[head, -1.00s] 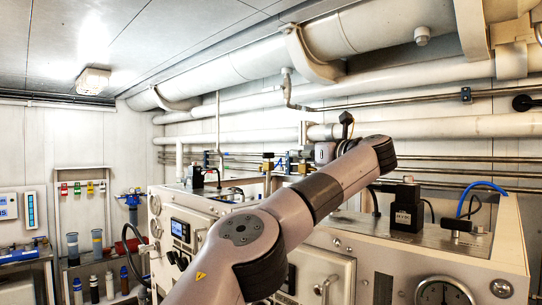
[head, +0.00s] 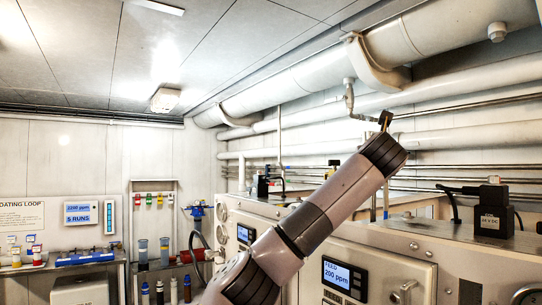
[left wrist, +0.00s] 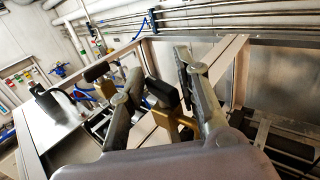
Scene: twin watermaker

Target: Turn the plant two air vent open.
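My left arm crosses the head view from the bottom middle up to the right; its gripper is mostly hidden behind the arm there. In the left wrist view my left gripper (left wrist: 160,68) is open, with its two grey fingers apart. A brass valve (left wrist: 172,122) with a black handle (left wrist: 163,92) shows between the fingers; I cannot tell whether a finger touches it. A second brass fitting with a black handle (left wrist: 97,72) stands left of the fingers. No label shows which is the plant two air vent. My right gripper is not in view.
The near white cabinet (head: 440,262) has a feed display (head: 337,275) and a black coil block (head: 493,210) on top. Large white pipes (head: 290,85) run along the wall above.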

